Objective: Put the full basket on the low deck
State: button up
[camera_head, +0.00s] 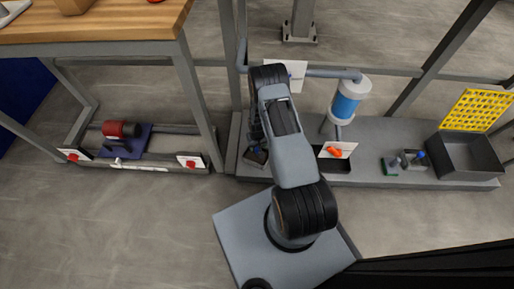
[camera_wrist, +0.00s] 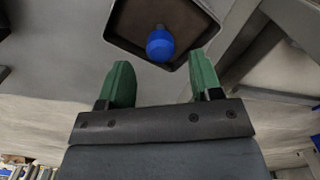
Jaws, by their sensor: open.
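In the wrist view, a dark square container (camera_wrist: 125,22) with a raised rim holds a round blue knob or ball (camera_wrist: 160,44). I cannot tell whether this is the basket or what else is inside. My gripper (camera_wrist: 163,76) is open, its two green fingers apart and nothing between them. The blue ball shows just beyond the fingertips. In the head view, a small dark container (camera_head: 256,158) sits at the left end of a low grey deck (camera_head: 385,176), beside my arm. My arm hides much of that end and the gripper there.
A blue-and-white cylinder (camera_head: 347,98) hangs from a pipe over the deck. A black tray (camera_head: 333,165), small green and blue parts (camera_head: 390,167) and a large dark bin (camera_head: 470,155) stand on the deck. A wooden bench (camera_head: 100,22) with a red motor (camera_head: 121,129) beneath is at left.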

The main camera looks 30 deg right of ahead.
jog(key=a+r+t+p, duration=0.1)
jog(key=a+r, duration=0.1)
jog(key=r, duration=1.3)
jog(key=a+r+p, duration=0.1)
jog(key=a+r, duration=0.1)
jog(key=r, duration=1.3)
jog(key=s+a+r+t, duration=0.1)
jog(key=s+a+r, duration=0.1)
jog(key=s+r, duration=0.6)
jog(key=s+a+r+n, duration=0.1)
jog(key=s+a+r, duration=0.2)
jog(key=s+r, duration=0.5)
jog(key=shift+s+a+r+t, duration=0.35)
jog(key=shift+r+t, duration=0.05)
jog(key=shift+r, duration=0.35)
